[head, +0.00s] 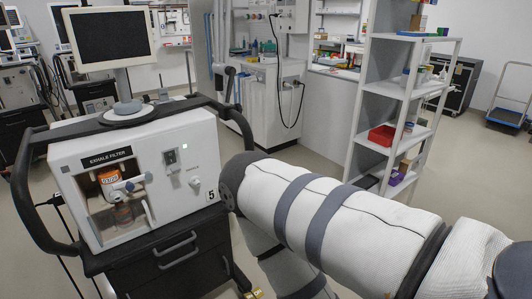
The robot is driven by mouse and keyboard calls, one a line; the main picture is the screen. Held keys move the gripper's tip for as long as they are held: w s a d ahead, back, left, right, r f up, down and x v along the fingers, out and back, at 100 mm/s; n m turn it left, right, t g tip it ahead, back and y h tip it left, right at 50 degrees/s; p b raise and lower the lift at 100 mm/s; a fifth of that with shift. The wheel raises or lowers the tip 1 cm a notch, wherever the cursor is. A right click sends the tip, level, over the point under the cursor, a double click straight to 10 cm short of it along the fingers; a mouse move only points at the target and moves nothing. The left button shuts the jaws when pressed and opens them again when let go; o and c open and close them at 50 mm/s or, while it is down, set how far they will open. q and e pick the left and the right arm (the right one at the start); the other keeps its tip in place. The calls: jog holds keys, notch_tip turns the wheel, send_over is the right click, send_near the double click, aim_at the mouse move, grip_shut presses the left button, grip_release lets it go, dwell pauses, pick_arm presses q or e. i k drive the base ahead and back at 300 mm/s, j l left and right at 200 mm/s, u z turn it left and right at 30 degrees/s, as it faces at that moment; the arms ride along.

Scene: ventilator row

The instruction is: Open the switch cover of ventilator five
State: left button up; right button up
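Ventilator five (150,205) is a white box on a black cart, with the number 5 at its lower right front corner. On its front, a small grey switch plate (171,157) sits right of the exhale filter bay, with a small green light beside it. The switch cover on this plate is too small to tell whether it is open or closed. My thick white right arm comes in from the right, and its bend is close to the ventilator's right side. Neither gripper shows in this view.
A monitor (109,38) stands on top of the ventilator, and a black handle rail (38,215) curves around it. A white knob (195,182) is below right of the switch plate. A shelf rack (372,120) stands behind my arm.

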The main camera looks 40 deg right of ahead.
aim_at(175, 168)
jog(key=z, duration=0.7)
